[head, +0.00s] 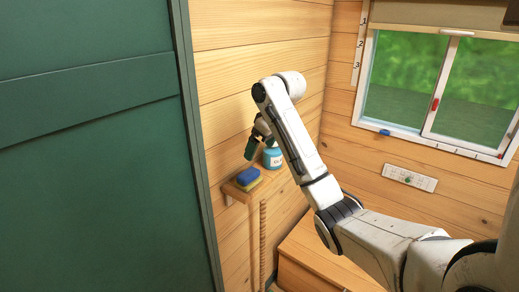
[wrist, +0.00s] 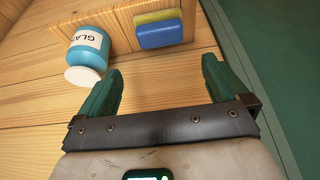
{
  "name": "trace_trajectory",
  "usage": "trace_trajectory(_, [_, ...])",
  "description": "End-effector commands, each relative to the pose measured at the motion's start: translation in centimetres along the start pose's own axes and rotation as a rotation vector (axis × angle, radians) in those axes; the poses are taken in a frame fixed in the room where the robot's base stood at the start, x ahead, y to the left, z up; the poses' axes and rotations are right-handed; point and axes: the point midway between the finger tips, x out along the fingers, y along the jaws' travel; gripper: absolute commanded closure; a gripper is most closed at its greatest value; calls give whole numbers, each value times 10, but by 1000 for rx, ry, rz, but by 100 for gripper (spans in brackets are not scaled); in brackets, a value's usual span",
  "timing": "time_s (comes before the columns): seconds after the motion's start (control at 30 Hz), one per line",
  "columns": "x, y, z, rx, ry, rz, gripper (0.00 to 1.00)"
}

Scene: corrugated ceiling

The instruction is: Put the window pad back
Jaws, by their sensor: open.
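A two-layer pad, blue over yellow, lies on a small wooden wall shelf (head: 238,194) in the head view (head: 248,177). In the wrist view the pad (wrist: 160,33) is at the top centre, beyond the fingertips. My gripper (head: 258,148) is above the shelf, near a blue jar. In the wrist view my gripper (wrist: 161,68) is open, with nothing between its green fingers. The window (head: 440,85) is at the upper right of the head view, with a small blue object (head: 385,132) on its lower frame. I cannot tell which blue thing is the window pad.
A blue jar with a white label (head: 272,157) stands on the shelf beside the pad; it also shows in the wrist view (wrist: 88,45), close to the left finger. A green panel (head: 95,150) fills the left. A white switch strip (head: 410,179) is below the window.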

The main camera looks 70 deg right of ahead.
Motion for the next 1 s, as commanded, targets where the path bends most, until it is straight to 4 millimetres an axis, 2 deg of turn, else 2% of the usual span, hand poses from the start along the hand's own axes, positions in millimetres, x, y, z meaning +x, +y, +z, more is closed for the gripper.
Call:
trace_trajectory(0.33, [-1,-1,1,-1,-2,-2,0])
trace_trajectory(0.47, [17,-23,1,-9,1,-27,0])
trace_trajectory(0.57, [50,-67,5,-19,4,-73,0])
trace_trajectory(0.63, [78,-108,15,-25,3,-111,0])
trace_trajectory(0.7, [105,-152,30,-29,-4,-148,0])
trace_trajectory(0.77, [124,-186,48,-28,-15,-172,0])
trace_trajectory(0.8, [136,-209,61,-29,-25,-185,0])
trace_trajectory(0.9, [160,-258,102,-31,-58,-207,0])
trace_trajectory(1.0, [176,-298,150,-36,-101,-212,0])
